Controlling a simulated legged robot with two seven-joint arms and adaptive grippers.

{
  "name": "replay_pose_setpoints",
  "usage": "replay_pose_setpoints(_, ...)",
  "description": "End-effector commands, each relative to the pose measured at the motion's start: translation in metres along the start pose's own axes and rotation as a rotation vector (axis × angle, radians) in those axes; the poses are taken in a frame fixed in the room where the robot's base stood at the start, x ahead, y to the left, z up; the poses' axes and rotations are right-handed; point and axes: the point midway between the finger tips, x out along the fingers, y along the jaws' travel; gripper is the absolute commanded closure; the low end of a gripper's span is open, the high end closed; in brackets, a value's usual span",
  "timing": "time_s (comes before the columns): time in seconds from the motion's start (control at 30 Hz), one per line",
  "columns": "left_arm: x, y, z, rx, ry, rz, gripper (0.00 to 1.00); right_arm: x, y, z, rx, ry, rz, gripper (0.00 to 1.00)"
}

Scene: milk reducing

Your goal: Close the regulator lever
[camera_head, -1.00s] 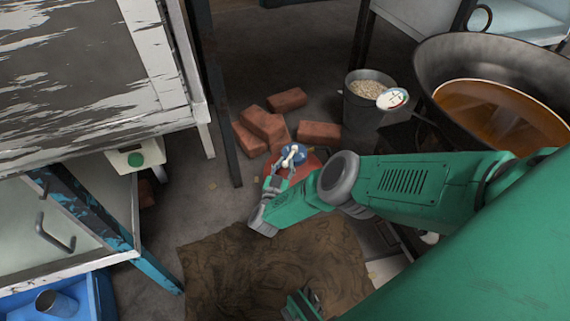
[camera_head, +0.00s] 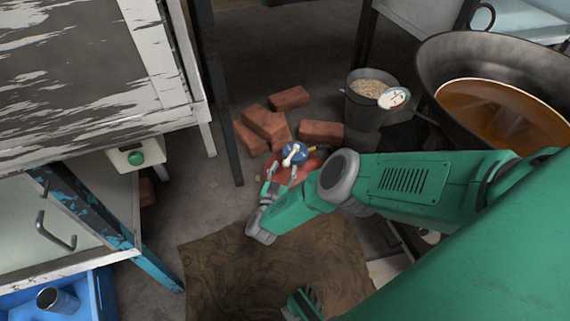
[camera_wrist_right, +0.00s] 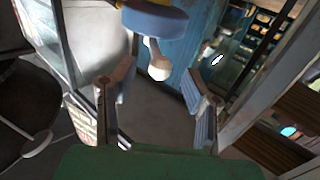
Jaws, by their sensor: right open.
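The blue round regulator (camera_head: 296,152) sits on top of the red gas cylinder (camera_head: 312,163), which my right arm partly hides. Its white lever (camera_head: 290,156) points toward the lower left in the head view. My right gripper (camera_head: 279,178) is open just below and left of the lever, apparently not touching it. In the right wrist view, the regulator (camera_wrist_right: 155,20) is at the top and the rounded white lever end (camera_wrist_right: 159,66) hangs between the spread fingers (camera_wrist_right: 158,78), with space on both sides.
Several bricks (camera_head: 266,124) lie behind the cylinder. A bucket (camera_head: 365,106) and a large pan of brown liquid (camera_head: 490,105) stand to the right. A brown cloth (camera_head: 225,275) covers floor in front. A box with a green button (camera_head: 136,158) is at left, with bare floor between.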

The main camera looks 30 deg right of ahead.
Motion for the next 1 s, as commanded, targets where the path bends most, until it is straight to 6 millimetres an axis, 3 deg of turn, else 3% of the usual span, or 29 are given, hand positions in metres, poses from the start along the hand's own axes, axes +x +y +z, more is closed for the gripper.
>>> replay_pose_setpoints(0.2, 0.000, 0.000, 0.000, 0.000, 0.000, 0.001, 0.44, -0.050, -0.002, 0.001, -0.001, -0.004, -0.006, 0.59)
replay_pose_setpoints(0.4, 0.000, 0.000, 0.000, 0.000, 0.000, 0.001, 0.44, -0.083, -0.002, 0.000, 0.001, -0.002, -0.004, 0.59)
replay_pose_setpoints(0.6, 0.000, 0.000, 0.000, 0.000, 0.000, 0.000, 0.44, -0.096, -0.001, 0.000, 0.000, -0.001, -0.003, 0.59)
replay_pose_setpoints(0.83, 0.001, -0.001, 0.000, 0.001, 0.000, 0.003, 0.44, -0.096, -0.001, 0.000, 0.000, -0.001, -0.002, 0.59)
replay_pose_setpoints(0.87, 0.001, -0.001, 0.000, 0.001, 0.000, 0.006, 0.44, -0.096, -0.001, 0.000, 0.000, -0.001, -0.002, 0.62)
replay_pose_setpoints(0.97, 0.000, -0.002, 0.001, 0.000, 0.000, 0.007, 0.44, -0.093, -0.003, -0.003, 0.012, -0.006, -0.013, 0.98)
replay_pose_setpoints(1.0, -0.002, -0.002, 0.000, 0.000, 0.000, 0.007, 0.44, -0.089, -0.005, -0.006, 0.028, -0.016, -0.028, 1.00)
